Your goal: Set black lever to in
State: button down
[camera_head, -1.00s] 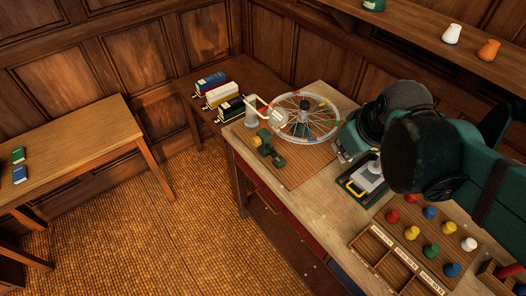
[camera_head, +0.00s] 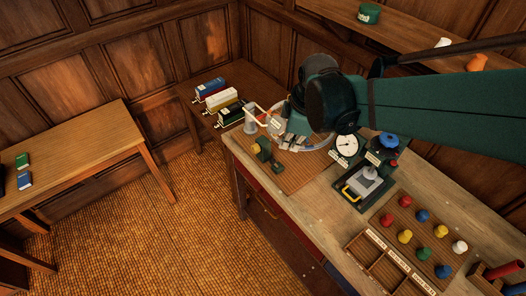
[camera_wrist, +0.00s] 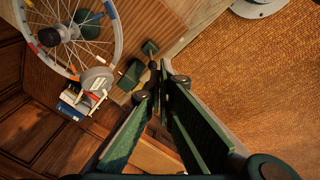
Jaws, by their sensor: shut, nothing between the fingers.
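My gripper (camera_head: 284,134) is over the near side of the spoked wheel at the bench's far end. In the wrist view its fingers come together at the tips (camera_wrist: 163,66), shut with nothing held. Just beyond the tips is a small green fixture (camera_wrist: 131,78) with a separate dark green block (camera_wrist: 150,48). The fixture also shows in the head view as a yellow and green piece (camera_head: 262,149) on the wooden board. I cannot clearly pick out a black lever or read its position. The fingers hide part of the area around the fixture.
The spoked wheel (camera_wrist: 70,30) is close to the fingers, with a grey round part (camera_wrist: 97,80) beside it. A device with a dial (camera_head: 346,146), a blue knob (camera_head: 388,140) and a yellow handle (camera_head: 350,194) stands right of the gripper. Coloured pegs and a divided tray (camera_head: 365,262) lie nearer.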

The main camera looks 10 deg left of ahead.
jog(key=a+f+n+g+p, duration=0.1)
jog(key=a+f+n, duration=0.2)
jog(key=a, duration=0.2)
jog(key=w+a+f+n+g+p, duration=0.1)
jog(key=a+f+n+p, duration=0.1)
jog(key=a, duration=0.4)
jog(key=f+n, duration=0.1)
jog(key=n, duration=0.1)
jog(key=shift+a+n, duration=0.25)
jog(key=shift+n, duration=0.05)
jog(key=shift+w, duration=0.1)
notch_tip(320, 180, down, 9)
jog(key=w+d+p, duration=0.1)
jog(key=w+d, duration=0.1)
dwell(0.9)
jog(key=shift+d, duration=0.1)
jog(key=shift+r, duration=0.1)
